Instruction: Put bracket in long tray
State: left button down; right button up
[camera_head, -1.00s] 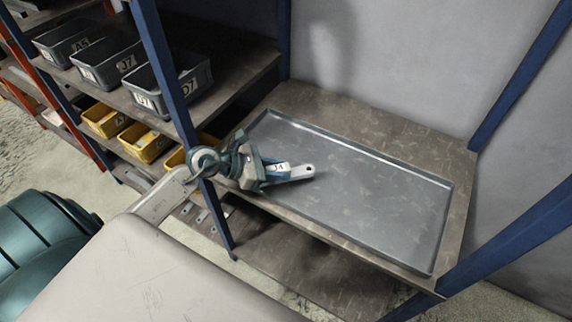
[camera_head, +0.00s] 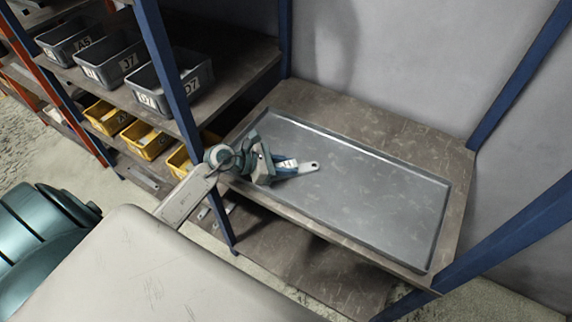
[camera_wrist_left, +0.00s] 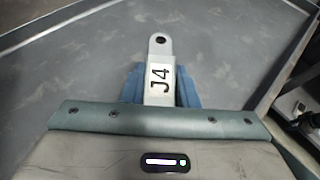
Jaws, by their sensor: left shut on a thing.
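The bracket (camera_head: 307,168) is a flat, pale metal piece with a rounded end and a hole. In the left wrist view the bracket (camera_wrist_left: 160,58) carries a white label reading "J4". My left gripper (camera_head: 287,168) is shut on it; its blue fingers (camera_wrist_left: 160,90) flank the bracket in the wrist view. The long tray (camera_head: 390,205) is a shallow grey metal tray with a low rim on the shelf. The gripper and bracket are over the tray's left end. I cannot tell the exact gap between bracket and tray floor. My right gripper is not in view.
Blue rack posts (camera_head: 171,75) stand left of the tray, near my left arm, and at the right (camera_head: 520,235). Grey bins (camera_head: 170,88) and yellow bins (camera_head: 146,140) fill the shelves at left. The tray's middle and right are empty.

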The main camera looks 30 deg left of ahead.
pick_arm(q)
jog(key=c, duration=1.1)
grip_release()
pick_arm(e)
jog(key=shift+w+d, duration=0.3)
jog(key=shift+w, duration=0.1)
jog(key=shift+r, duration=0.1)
pick_arm(q)
jog(key=shift+r+p, duration=0.2)
jog(key=shift+p, duration=0.15)
jog(key=shift+s+a, duration=0.2)
jog(key=shift+a, duration=0.1)
jog(key=b+v, duration=0.2)
jog(key=v, duration=0.6)
jog(key=shift+s+b, duration=0.15)
jog(key=shift+b, duration=0.2)
jog(key=shift+v, duration=1.1)
jog(key=shift+s+a+r, duration=0.15)
jog(key=shift+a+r, duration=0.1)
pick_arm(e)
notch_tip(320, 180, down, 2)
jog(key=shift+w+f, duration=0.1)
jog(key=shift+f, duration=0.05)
